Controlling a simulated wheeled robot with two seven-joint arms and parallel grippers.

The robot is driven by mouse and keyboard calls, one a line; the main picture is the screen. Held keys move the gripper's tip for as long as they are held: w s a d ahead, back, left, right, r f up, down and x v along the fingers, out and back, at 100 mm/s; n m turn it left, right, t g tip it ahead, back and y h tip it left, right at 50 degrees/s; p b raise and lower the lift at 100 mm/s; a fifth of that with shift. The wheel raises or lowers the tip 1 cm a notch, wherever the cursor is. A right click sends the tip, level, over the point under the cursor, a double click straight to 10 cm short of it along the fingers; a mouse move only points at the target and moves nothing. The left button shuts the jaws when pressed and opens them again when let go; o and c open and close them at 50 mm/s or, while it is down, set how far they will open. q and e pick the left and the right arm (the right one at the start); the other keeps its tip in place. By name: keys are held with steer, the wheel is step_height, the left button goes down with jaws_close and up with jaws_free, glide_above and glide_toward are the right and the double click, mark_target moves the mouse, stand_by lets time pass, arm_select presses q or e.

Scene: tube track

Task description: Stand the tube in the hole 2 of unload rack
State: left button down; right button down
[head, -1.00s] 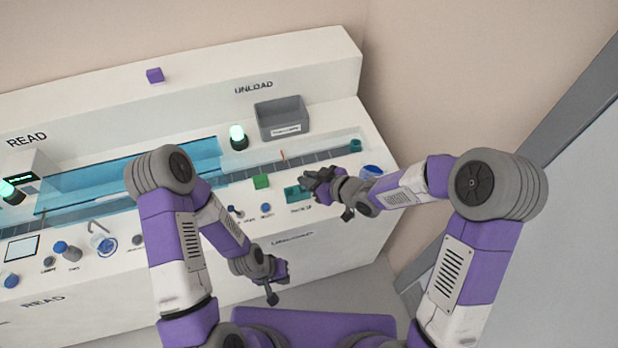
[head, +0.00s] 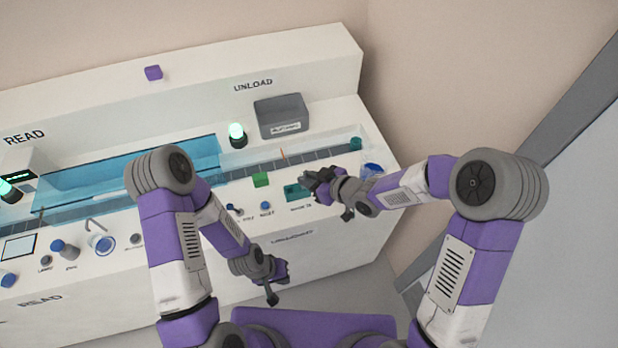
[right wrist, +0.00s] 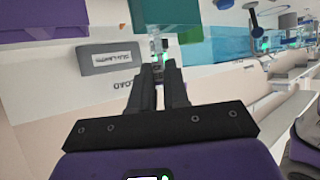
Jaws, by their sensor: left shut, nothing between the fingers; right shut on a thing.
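The teal unload rack (head: 295,191) stands on the bench at the UNLOAD end. My right gripper (head: 312,180) is just over its right side. In the right wrist view the fingers (right wrist: 160,68) are shut on a thin pale, see-through tube (right wrist: 156,45). The tube runs from the fingertips toward a teal block (right wrist: 170,14), which looks like the rack. I cannot tell whether its end is in a hole or which hole. In the head view the gripper hides the tube. My left gripper (head: 283,272) is shut and empty, in front of the bench.
A green cube (head: 261,180) sits left of the rack. A grey bin (head: 281,116) and a green-lit lamp (head: 237,136) stand behind the track (head: 315,157). Blue and grey knobs (head: 266,206) line the front. A purple cube (head: 153,73) rests on the back ledge.

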steer(key=shift+f, duration=0.15)
steer(key=shift+f+b, duration=0.5)
steer(key=shift+b, duration=0.15)
steer(key=c, duration=1)
jaws_free()
steer(key=shift+c, duration=0.2)
steer(key=shift+d, duration=0.1)
